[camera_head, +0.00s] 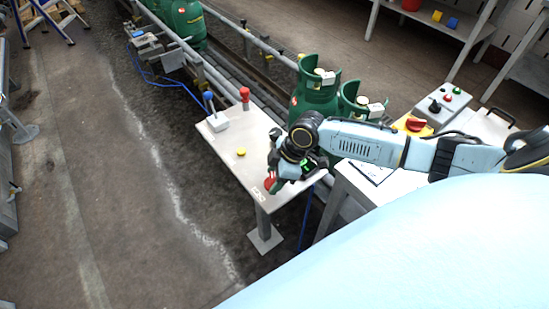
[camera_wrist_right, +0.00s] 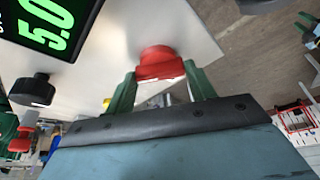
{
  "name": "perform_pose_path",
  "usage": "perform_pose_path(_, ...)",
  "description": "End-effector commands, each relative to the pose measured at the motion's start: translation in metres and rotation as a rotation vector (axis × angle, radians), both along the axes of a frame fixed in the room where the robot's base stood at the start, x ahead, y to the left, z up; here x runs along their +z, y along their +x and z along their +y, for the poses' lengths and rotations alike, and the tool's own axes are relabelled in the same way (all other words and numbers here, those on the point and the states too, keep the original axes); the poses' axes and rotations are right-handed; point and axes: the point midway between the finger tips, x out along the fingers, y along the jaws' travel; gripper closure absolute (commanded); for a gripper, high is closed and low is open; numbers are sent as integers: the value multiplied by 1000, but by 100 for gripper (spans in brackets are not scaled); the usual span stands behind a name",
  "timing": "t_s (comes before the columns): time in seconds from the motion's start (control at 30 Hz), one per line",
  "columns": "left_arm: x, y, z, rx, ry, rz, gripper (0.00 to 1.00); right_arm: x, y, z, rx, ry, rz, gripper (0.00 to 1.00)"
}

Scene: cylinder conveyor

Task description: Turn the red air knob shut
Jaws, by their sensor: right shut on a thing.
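The red air knob (camera_wrist_right: 160,60) sits at the upper middle of the right wrist view, between the two green fingers of my right gripper (camera_wrist_right: 160,76). The fingers are shut on its sides. In the head view the red knob (camera_head: 269,184) shows at the near right part of the pale panel table (camera_head: 222,158), partly hidden by my right gripper (camera_head: 272,179). A display with green digits reading 5.0 (camera_wrist_right: 52,30) is at the upper left of the right wrist view. My left gripper is not in view.
A yellow button (camera_head: 240,152), a blue-topped lever (camera_head: 208,98) and a red-topped post (camera_head: 244,93) are on the same table. Green gas cylinders (camera_head: 312,98) stand behind it. A control box with a red switch (camera_head: 414,124) is at right.

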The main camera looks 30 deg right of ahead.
Motion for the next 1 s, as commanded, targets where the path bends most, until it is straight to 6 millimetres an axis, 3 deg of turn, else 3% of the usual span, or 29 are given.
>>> perform_pose_path(0.03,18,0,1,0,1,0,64,7,-2,1,-47,1,4,68)
perform_pose_path(0.5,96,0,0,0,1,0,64,7,-2,4,-493,4,1,68)
perform_pose_path(0.8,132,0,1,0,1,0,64,5,-2,5,-752,4,0,68)
perform_pose_path(1.0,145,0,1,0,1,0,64,4,-2,5,-881,3,-2,68)
